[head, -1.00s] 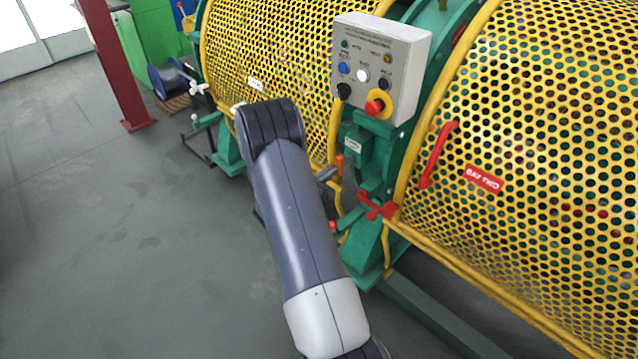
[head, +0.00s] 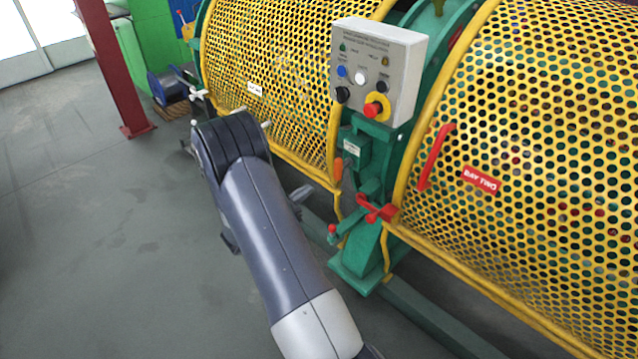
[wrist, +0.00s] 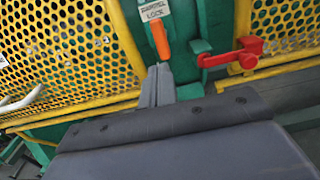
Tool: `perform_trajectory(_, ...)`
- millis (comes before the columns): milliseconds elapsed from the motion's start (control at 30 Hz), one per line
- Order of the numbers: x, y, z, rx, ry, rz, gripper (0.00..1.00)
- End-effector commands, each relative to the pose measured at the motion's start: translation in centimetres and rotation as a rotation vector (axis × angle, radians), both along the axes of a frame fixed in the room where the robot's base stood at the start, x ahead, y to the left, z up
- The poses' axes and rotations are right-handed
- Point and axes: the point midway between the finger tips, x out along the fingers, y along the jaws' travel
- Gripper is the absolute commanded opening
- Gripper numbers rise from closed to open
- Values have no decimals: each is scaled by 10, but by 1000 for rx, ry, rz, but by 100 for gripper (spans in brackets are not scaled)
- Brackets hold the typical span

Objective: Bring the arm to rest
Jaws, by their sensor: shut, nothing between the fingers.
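My gripper (wrist: 157,84) shows in the wrist view with its two grey fingers together and nothing between them. In the head view its tip (head: 302,193) pokes out to the right of my arm; the rest is hidden behind the arm. The tip is left of and below the orange lock handle (head: 338,169), apart from it in the head view. In the wrist view that orange handle (wrist: 160,38) appears just beyond the fingertips, under a lock label. The red latch handle (head: 376,210) is to the right on the green frame.
Yellow mesh guards (head: 530,150) stand on both sides of the green frame (head: 362,258). A grey control box (head: 378,68) with a red stop button is above. A red handle (head: 436,157) is on the right guard. Grey floor (head: 100,240) is clear at left.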

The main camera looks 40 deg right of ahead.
Motion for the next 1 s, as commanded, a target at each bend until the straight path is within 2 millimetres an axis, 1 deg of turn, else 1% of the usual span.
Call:
perform_trajectory(33,0,12,0,0,1,5,0)
perform_trajectory(200,-2,35,0,-1,0,3,0)
perform_trajectory(400,-3,45,0,0,0,1,0)
perform_trajectory(767,-4,44,0,0,0,0,0)
perform_trajectory(867,-4,38,0,0,0,-3,0)
perform_trajectory(1000,-3,19,0,1,0,-4,0)
